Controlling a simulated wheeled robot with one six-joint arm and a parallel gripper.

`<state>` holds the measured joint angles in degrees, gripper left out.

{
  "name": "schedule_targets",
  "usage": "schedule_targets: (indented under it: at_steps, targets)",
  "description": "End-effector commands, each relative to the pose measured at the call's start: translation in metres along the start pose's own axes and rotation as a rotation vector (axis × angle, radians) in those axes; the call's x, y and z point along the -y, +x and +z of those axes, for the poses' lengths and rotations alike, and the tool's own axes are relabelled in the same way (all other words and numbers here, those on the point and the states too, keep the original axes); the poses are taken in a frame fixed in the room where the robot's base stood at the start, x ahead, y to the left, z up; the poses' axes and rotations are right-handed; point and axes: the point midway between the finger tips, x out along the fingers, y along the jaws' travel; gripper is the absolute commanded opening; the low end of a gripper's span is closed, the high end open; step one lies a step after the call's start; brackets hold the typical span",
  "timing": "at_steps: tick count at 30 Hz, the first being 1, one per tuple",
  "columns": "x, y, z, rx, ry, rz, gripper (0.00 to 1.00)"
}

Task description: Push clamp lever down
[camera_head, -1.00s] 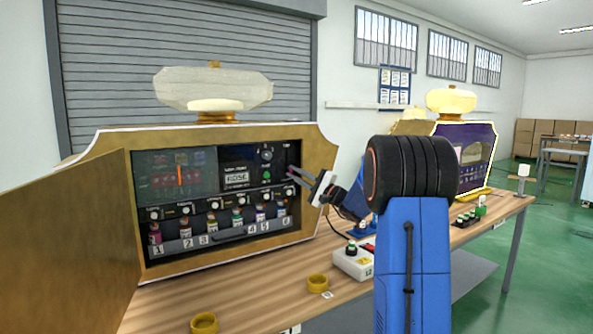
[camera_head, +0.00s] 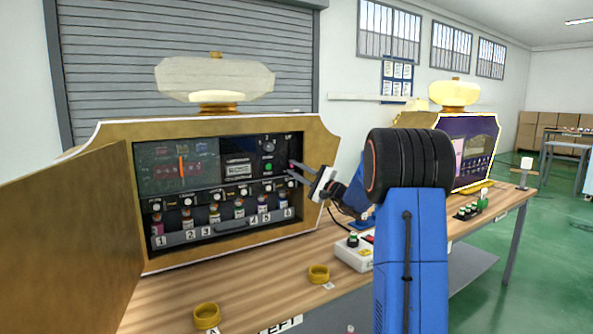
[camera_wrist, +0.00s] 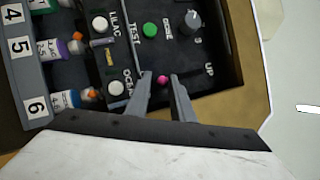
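The clamp lever appears as a small pink knob (camera_wrist: 162,80) beside the "UP" marking on the dark panel (camera_wrist: 222,62) in the wrist view. My gripper (camera_wrist: 160,76) is open, with one grey finger on each side of the knob in that view. I cannot tell whether either finger touches it. The lever's shaft is not clear. In the head view, my gripper (camera_head: 291,170) reaches the right side of the open gold machine's (camera_head: 110,138) front panel, and the knob is too small there to make out well.
Several bottles stand in numbered slots below the panel, such as the one by slot 6 (camera_wrist: 90,96). The open gold door (camera_head: 70,240) is at the left. Two yellow rings (camera_head: 206,316) (camera_head: 319,273) and a white button box (camera_head: 353,254) are on the wooden table.

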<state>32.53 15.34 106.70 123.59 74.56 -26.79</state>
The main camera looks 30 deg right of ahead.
Motion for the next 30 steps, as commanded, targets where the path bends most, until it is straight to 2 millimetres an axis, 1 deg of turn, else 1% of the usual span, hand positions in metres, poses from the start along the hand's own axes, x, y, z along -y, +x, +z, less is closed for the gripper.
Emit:
schedule_targets:
  at_steps: [9,11,14,17,30]
  targets:
    - [0.0,-0.001,0.0,0.0,0.0,0.0,0.18]
    - [0.001,-0.004,0.0,-0.001,-0.001,0.0,0.18]
    - [0.0,-0.014,-0.001,-0.002,0.0,0.0,0.18]
    - [0.001,-0.03,-0.001,-0.003,-0.001,0.0,0.18]
    - [0.001,-0.118,-0.001,-0.003,-0.001,-0.001,0.18]
